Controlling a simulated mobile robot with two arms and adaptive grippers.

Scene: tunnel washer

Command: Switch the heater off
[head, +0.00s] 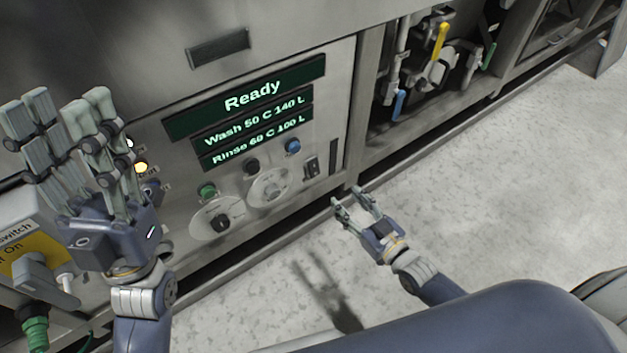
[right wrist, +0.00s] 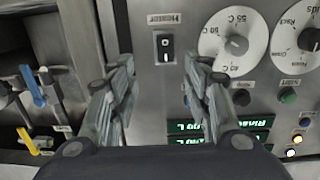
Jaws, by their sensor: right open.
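The heater switch (head: 311,168) is a small black rocker at the right end of the washer's control panel. It also shows in the right wrist view (right wrist: 165,48), upside down under its "Heater" label (right wrist: 164,19); I cannot tell which way it is pressed. My right gripper (head: 347,195) is open and empty, below and to the right of the switch in the head view. In the right wrist view its fingers (right wrist: 158,65) stand apart on either side of the switch, not visibly touching it. My left gripper (head: 57,106) is raised at the left, fingers spread and empty, hiding part of the panel.
Two white dials (head: 217,217) (head: 270,187) and several buttons sit beside the switch. The display (head: 250,97) reads "Ready". Pipes with coloured valve handles (head: 440,40) are in the bay at the right. A grey-yellow switch box (head: 38,243) stands at lower left. The floor (head: 520,190) is clear.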

